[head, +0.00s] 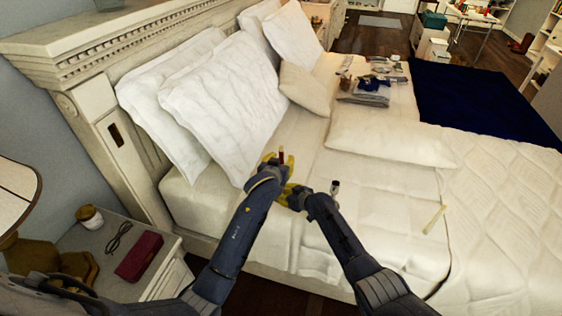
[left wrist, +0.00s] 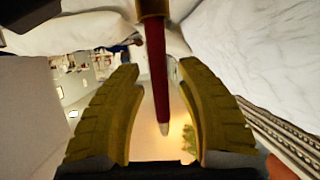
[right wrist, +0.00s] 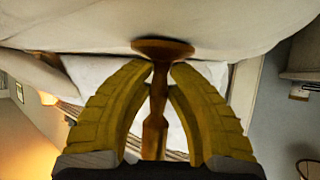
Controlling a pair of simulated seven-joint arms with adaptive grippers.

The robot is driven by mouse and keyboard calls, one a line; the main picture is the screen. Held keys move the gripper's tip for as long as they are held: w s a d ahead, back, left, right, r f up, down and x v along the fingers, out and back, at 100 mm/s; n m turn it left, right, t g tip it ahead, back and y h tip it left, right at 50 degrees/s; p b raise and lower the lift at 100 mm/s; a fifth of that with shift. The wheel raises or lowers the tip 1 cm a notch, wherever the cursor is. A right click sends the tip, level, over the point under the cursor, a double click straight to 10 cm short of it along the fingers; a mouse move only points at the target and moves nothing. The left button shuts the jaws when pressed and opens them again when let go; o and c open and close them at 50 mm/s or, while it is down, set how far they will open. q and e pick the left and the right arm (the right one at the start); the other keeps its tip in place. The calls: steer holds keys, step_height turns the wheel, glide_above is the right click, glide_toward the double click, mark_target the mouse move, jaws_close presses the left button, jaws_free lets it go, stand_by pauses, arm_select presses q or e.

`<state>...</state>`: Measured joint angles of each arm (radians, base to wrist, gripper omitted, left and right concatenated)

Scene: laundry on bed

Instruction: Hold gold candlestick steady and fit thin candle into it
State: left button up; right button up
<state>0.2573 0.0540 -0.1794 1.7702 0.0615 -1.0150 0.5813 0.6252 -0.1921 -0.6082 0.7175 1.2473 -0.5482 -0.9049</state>
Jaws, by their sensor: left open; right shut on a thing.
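The gold candlestick (right wrist: 155,138) stands between the fingers of my right gripper (right wrist: 163,76), which is shut on its stem just above the round base. The base is against the white bed cover. A thin dark red candle (left wrist: 158,75) with a pale tip rises from the candlestick's gold top (left wrist: 152,8) in the left wrist view; how deep it sits cannot be told. In the head view the candle (head: 281,158) looks upright. My left gripper (head: 271,163) is open with its fingers on both sides of the candle, apart from it. My right gripper (head: 294,192) is lower.
A pale cream stick (head: 434,220) lies on the bed at right. Pillows (head: 225,100) lean on the headboard behind my grippers. Folded clothes (head: 368,92) lie farther back. A nightstand (head: 175,262) with a dark red case (head: 139,255) and glasses stands at left.

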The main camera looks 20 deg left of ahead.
arm_select(q)
steer(key=shift+r, duration=0.1)
steer(key=v, duration=1.2)
steer(key=shift+r, duration=0.1)
arm_select(e)
steer(key=o, duration=0.9)
steer(key=shift+d, duration=0.15)
